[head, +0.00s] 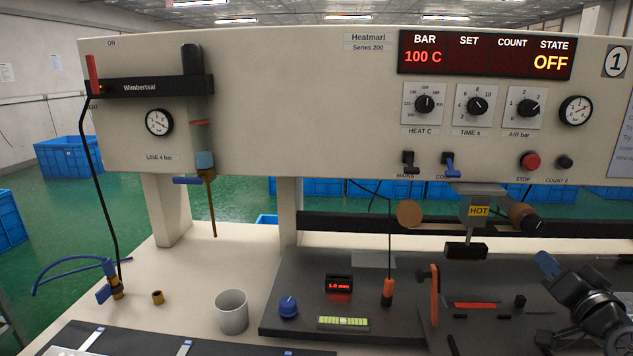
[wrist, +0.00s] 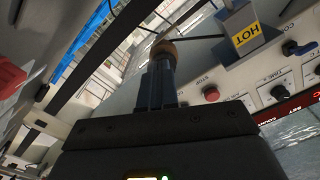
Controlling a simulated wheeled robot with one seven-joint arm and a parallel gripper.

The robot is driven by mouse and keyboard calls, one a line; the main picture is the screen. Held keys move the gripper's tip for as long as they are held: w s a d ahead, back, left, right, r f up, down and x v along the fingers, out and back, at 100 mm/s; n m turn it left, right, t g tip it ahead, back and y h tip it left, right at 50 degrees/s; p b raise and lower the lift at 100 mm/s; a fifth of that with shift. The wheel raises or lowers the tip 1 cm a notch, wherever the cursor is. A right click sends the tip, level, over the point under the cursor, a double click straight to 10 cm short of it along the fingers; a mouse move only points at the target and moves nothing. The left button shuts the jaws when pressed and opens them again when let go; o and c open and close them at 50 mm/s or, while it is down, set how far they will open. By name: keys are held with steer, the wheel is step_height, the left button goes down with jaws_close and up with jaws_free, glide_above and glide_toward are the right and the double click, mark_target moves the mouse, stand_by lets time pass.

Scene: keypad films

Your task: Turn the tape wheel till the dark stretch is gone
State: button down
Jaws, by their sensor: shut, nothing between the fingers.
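Two brown tape wheels flank the heated head in the head view. The left wheel (head: 409,213) faces me. The right wheel (head: 519,212) has a dark knob (head: 532,223) on its front. My gripper (head: 546,262) is at the lower right, below and right of that knob, with blue fingertips together and nothing held. In the wrist view my shut fingers (wrist: 158,72) point towards a brown wheel (wrist: 165,48); whether they touch it I cannot tell. I cannot make out the tape or a dark stretch on it.
The display (head: 487,54) reads 100 C and OFF. An orange upright (head: 434,296) and an orange-handled tool (head: 387,290) stand on the dark bed. A cup (head: 231,312) stands left.

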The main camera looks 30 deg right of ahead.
mark_target(533, 225)
steer(key=shift+s+d+f, duration=0.2)
steer(key=shift+s+d, duration=0.3)
steer(key=shift+s, duration=0.05)
steer(key=shift+w, duration=0.1)
steer(key=x, duration=0.7)
steer(key=shift+p, duration=0.45)
steer(key=shift+r, duration=0.2)
